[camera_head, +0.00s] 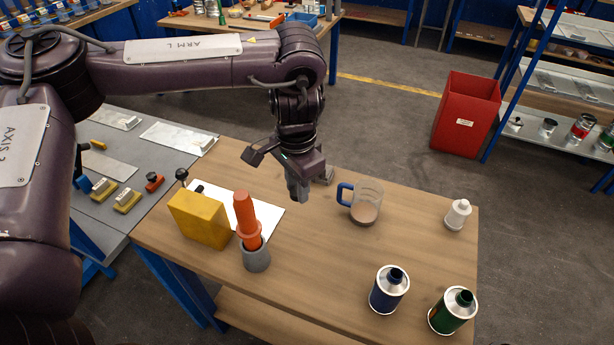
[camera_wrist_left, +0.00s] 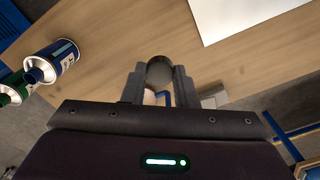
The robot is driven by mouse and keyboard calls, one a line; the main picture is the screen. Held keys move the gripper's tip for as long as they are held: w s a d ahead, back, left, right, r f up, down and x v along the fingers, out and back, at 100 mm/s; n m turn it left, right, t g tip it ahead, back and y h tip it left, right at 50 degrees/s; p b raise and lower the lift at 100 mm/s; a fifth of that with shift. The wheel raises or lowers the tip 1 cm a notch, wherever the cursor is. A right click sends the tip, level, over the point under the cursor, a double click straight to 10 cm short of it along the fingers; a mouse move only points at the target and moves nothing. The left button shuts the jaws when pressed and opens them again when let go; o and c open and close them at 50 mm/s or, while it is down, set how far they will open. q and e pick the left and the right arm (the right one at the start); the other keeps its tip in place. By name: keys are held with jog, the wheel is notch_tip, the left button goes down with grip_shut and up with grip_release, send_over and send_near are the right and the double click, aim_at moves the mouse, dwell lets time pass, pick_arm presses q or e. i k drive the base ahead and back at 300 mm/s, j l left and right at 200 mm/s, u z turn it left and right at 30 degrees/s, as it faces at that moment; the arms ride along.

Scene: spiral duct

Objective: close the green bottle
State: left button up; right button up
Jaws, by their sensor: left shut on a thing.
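The green bottle (camera_head: 450,313) stands upright at the front right corner of the wooden table, with a silver top and a dark green neck. In the left wrist view it is partly cut off (camera_wrist_left: 14,92) at the left edge. My left gripper (camera_head: 299,192) hangs over the middle of the table, left of the measuring jug and well away from the bottle. In the left wrist view its fingers (camera_wrist_left: 159,85) are shut on a round dark grey piece (camera_wrist_left: 159,72), which looks like a cap. My right gripper is not seen.
A blue bottle (camera_head: 387,293) stands just left of the green one. A measuring jug (camera_head: 367,204), a white bottle (camera_head: 457,214), a yellow block (camera_head: 200,220), and an orange-nozzled piece in a grey cup (camera_head: 256,257) stand on the table (camera_head: 330,270). The table's middle front is clear.

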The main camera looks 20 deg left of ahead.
aim_at(458, 305)
jog(key=i+j+z, duration=0.1)
jog(key=i+j, duration=0.15)
jog(key=j, duration=0.25)
jog(key=z, duration=1.15)
